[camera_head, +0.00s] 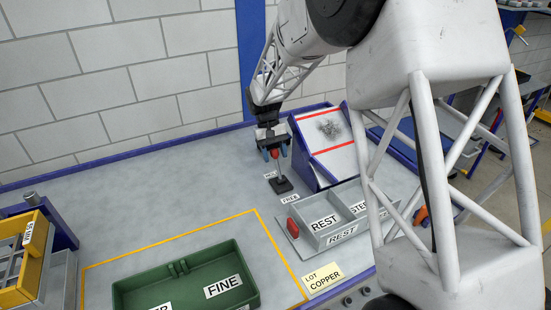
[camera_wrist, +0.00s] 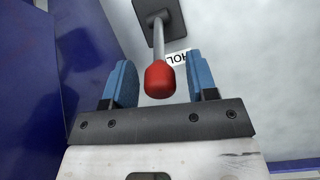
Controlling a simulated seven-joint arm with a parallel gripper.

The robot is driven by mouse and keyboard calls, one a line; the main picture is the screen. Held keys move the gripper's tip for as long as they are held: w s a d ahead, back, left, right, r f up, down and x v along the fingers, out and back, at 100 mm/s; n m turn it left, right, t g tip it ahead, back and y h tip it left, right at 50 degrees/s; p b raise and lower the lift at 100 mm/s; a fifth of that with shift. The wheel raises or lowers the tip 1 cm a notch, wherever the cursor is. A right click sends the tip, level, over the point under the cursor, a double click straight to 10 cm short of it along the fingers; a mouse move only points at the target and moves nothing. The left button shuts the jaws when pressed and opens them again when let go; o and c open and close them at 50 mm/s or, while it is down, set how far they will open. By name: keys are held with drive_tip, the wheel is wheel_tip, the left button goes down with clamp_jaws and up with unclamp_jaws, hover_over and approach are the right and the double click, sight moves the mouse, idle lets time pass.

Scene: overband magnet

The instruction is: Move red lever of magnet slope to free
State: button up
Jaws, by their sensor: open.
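The red lever (camera_head: 275,154) stands on a small dark base (camera_head: 281,185) beside the magnet slope (camera_head: 325,145), a blue-framed white incline with red lines and a dark patch of filings-like bits. My gripper (camera_head: 272,149) is at the lever's red knob. In the wrist view the red knob (camera_wrist: 160,80) lies between the two blue fingers of my gripper (camera_wrist: 160,85), with a gap on each side. The fingers are open. A label reading HOL (camera_wrist: 177,58), partly hidden, lies by the lever; a FREE label (camera_head: 290,198) lies nearer the front.
A grey tray marked REST (camera_head: 342,238) stands in front of the slope, with a red handle (camera_head: 293,228) at its left. A green tray marked FINE (camera_head: 245,293) and a yellow rack (camera_head: 40,255) are at the left. Bare bench lies left of the lever. My arm hides part of the right side.

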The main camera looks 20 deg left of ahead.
drive_tip(key=shift+x, duration=0.85)
drive_tip(key=shift+c, duration=0.5)
clamp_jaws()
